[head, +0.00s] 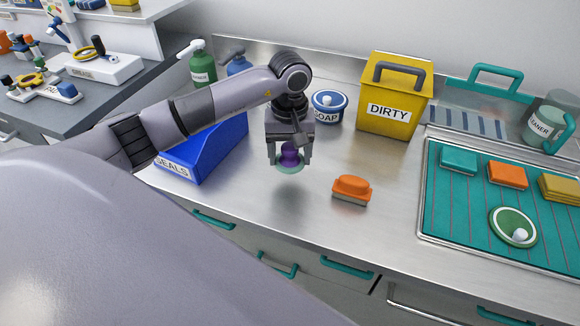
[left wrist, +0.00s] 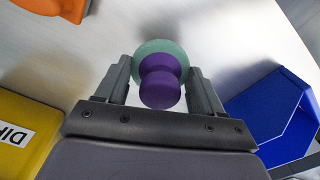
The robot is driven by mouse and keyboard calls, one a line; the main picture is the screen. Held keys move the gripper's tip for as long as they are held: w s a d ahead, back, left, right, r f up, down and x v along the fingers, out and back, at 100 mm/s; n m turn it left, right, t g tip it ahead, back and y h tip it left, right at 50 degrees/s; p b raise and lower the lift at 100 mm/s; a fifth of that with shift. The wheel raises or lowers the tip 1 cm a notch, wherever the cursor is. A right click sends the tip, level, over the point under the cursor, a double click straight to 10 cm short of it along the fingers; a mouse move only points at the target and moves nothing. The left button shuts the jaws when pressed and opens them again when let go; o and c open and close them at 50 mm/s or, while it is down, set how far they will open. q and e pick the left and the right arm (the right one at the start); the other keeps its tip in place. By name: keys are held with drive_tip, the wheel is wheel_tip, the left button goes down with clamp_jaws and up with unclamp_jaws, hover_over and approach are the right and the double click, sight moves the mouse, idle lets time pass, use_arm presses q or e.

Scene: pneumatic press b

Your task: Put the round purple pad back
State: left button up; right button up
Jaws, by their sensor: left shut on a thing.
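The round purple pad (head: 289,157) has a purple knob on top and a pale green disc at its base. My left gripper (head: 289,155) is shut on its knob, with the disc below the fingers. The pad appears to be held above the steel counter, between the blue SEALS bin and an orange brush. In the left wrist view the purple knob (left wrist: 160,82) sits between the two fingers, with the green disc (left wrist: 160,48) beyond it. My right gripper is not in view.
A blue SEALS bin (head: 208,147) stands left, a SOAP tub (head: 329,103) and yellow DIRTY box (head: 392,95) behind. An orange brush (head: 352,187) lies right. A teal-lined tray (head: 460,215) holds sponges and a green round pad (head: 513,227). The front counter is clear.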

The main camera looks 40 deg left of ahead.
sight(290, 179)
use_arm(q)
wheel_tip(290, 179, down, 5)
drive_tip(key=shift+r, duration=0.2)
drive_tip(key=shift+f, duration=0.25)
drive_tip(key=o, duration=1.2)
drive_tip(key=shift+r, duration=0.1)
drive_tip(key=shift+r, duration=0.25)
wheel_tip(290, 179, up, 12)
drive_tip(key=shift+f+b, duration=0.2)
drive_tip(key=shift+b, duration=0.15)
